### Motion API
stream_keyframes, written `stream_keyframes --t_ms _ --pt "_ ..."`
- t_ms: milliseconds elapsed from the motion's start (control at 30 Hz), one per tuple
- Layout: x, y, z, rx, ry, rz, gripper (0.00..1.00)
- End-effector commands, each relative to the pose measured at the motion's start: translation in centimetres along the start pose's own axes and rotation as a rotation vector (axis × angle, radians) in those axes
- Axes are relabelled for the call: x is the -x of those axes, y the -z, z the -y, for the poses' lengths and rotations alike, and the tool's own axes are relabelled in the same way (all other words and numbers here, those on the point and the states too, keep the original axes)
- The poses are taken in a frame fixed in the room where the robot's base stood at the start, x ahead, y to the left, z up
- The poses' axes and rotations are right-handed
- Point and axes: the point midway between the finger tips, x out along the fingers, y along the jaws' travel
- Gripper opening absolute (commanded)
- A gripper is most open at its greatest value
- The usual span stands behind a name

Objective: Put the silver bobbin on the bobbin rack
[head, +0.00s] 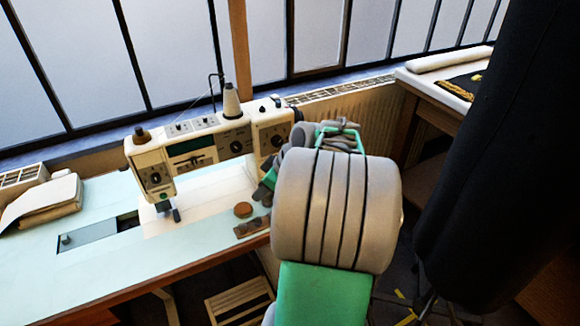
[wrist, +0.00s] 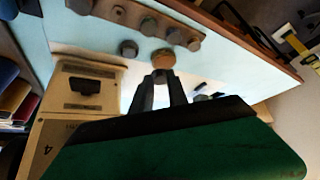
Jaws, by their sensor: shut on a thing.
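My gripper (wrist: 159,84) is shut on a small grey piece, seemingly the silver bobbin (wrist: 160,75), mostly hidden by the fingertips. The bobbin rack (head: 252,227) is a short brown strip by the table's front edge. In the wrist view the rack (wrist: 170,24) lies beyond the fingertips, with several small round pieces along it. The held piece is apart from the rack.
A round brown disc (head: 243,209) lies between my gripper and the rack. A dark grey round piece (wrist: 128,48) stands next to it. The white sewing machine (head: 195,150) is close to my gripper. A dark hanging garment (head: 490,150) stands at right.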

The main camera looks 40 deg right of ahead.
Motion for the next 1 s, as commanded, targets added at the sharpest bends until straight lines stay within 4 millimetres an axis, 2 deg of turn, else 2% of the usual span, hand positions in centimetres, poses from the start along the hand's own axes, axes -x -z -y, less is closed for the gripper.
stream_keyframes --t_ms 33,100,267,467,1000 --pt "2.2 -1.1 -1.6 0.011 0.016 0.001 0.0" --pt "3.4 -3.0 -2.8 0.046 0.035 0.001 0.0" --pt "4.3 -5.2 -3.9 0.085 0.055 0.001 0.0" --pt "3.4 -5.9 -3.8 0.089 0.056 0.002 0.0" --pt "-0.7 -8.5 -3.8 0.088 0.055 0.004 0.0"
